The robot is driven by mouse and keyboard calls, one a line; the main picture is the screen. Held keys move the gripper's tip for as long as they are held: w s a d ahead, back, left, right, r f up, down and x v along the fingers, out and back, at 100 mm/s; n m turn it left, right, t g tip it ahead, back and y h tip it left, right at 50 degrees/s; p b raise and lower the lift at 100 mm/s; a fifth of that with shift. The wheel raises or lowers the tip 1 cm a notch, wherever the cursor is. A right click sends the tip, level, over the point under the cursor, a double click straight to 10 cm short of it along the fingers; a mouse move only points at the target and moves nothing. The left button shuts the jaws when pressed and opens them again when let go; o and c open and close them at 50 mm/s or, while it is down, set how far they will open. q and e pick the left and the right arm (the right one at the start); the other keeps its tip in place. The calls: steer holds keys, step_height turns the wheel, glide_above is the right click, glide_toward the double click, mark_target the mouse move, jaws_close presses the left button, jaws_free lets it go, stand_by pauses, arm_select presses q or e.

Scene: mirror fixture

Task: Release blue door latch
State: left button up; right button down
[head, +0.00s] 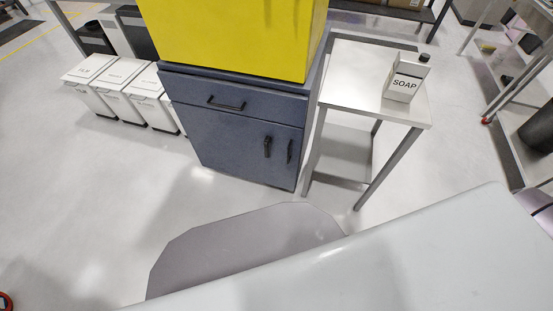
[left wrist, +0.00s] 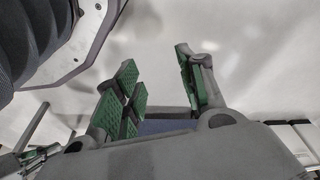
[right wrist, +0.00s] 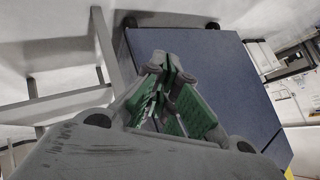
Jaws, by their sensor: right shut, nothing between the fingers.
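The blue cabinet (head: 215,145) stands on the floor under a yellow cabinet, with a drawer above a door (head: 230,150). A dark latch (head: 267,147) is on the right part of the door, just left of a dark upright door handle (head: 290,150). Neither gripper shows in the head view. In the right wrist view my right gripper (right wrist: 168,68) is shut and empty, with the blue cabinet (right wrist: 205,75) behind it; the latch cannot be made out there. In the left wrist view my left gripper (left wrist: 158,80) is open and empty over bare floor.
A steel table (head: 350,75) with a soap bottle (head: 405,80) stands close to the cabinet's right side. White bins (head: 95,85) stand to its left. The yellow cabinet (head: 230,35) rises above. Floor before the door is clear.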

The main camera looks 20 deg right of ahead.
mark_target(267, 148)
arm_select(q)
steer(key=w+d+r+t+h+b, duration=0.1)
steer(key=d+r+b, duration=0.3)
steer(key=r+b, duration=0.6)
steer(key=shift+w+d+r, duration=0.2)
steer(key=shift+w+r, duration=0.3)
steer(key=shift+r, duration=2.25)
arm_select(e)
steer(key=w+a+r+m+t+y, duration=0.1)
steer(key=w+a+r+m+t, duration=0.2)
steer(key=w+r+m+t, duration=0.4)
steer(key=shift+w+a+r+m+t+y, duration=0.15)
steer(key=shift+w+r+m+t+y, duration=0.55)
steer(key=shift+w+r, duration=2.7)
arm_select(q)
steer(key=shift+f, duration=0.15)
arm_select(e)
steer(key=shift+s+r+m+g+h, duration=0.3)
steer(key=shift+s+r, duration=0.4)
steer(key=shift+r, duration=0.05)
